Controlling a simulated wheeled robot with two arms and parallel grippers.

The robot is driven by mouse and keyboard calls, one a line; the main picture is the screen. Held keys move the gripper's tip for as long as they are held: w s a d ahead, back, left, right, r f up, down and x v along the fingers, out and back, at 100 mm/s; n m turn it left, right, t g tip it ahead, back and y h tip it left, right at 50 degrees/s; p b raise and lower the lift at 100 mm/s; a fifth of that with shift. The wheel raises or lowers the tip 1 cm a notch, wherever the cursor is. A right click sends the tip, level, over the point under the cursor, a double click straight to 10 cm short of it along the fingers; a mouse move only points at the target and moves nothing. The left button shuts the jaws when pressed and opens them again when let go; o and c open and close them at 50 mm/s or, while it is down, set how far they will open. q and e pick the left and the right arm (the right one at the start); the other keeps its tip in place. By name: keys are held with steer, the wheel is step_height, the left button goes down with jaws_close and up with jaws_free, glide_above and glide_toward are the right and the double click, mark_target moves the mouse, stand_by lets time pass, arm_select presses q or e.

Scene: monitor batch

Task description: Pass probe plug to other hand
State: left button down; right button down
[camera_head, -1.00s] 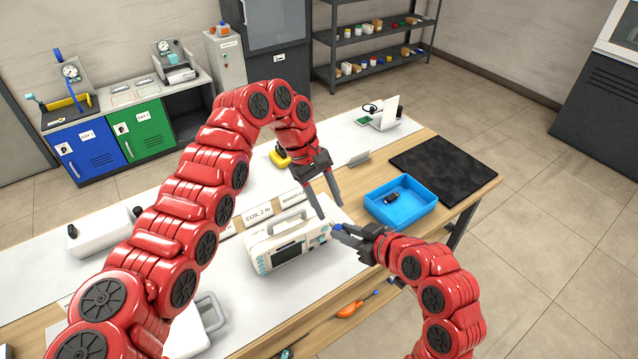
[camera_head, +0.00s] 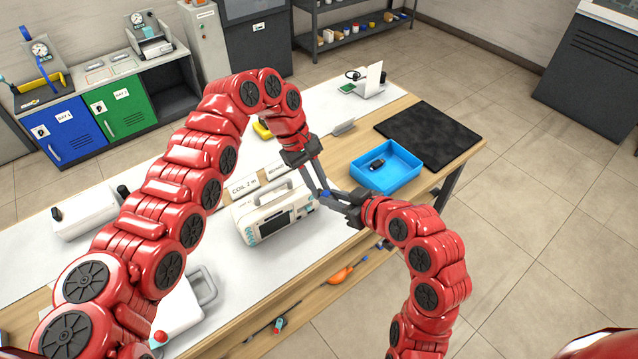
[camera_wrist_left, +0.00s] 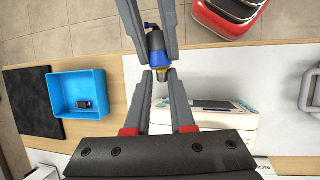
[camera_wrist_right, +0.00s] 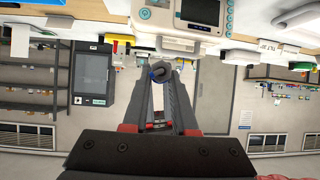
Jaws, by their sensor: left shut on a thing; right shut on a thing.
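The probe plug (camera_wrist_left: 156,48) is small and blue with a dark band and a yellowish end. In the head view the plug (camera_head: 325,193) is mostly hidden between the meeting fingertips. My left gripper (camera_head: 321,189) comes down from above and is shut on its yellowish end. My right gripper (camera_head: 330,196) comes in from the right and is shut on its other part. In the left wrist view the two pairs of fingers face each other along the plug. In the right wrist view the plug (camera_wrist_right: 160,71) shows as a round end between the fingertips.
A cream monitor (camera_head: 272,217) with a handle stands on the bench just left of and below the grippers. A blue tray (camera_head: 412,158) holding a dark piece lies to the right, beside a black mat (camera_head: 440,137). An orange tool (camera_head: 340,275) lies near the front edge.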

steer(key=shift+s+a+f, duration=0.1)
steer(key=shift+s+a, duration=0.1)
steer(key=shift+a, duration=0.15)
steer(key=c, duration=0.6)
jaws_free()
steer(key=shift+w+d, duration=0.1)
steer(key=shift+d, duration=0.05)
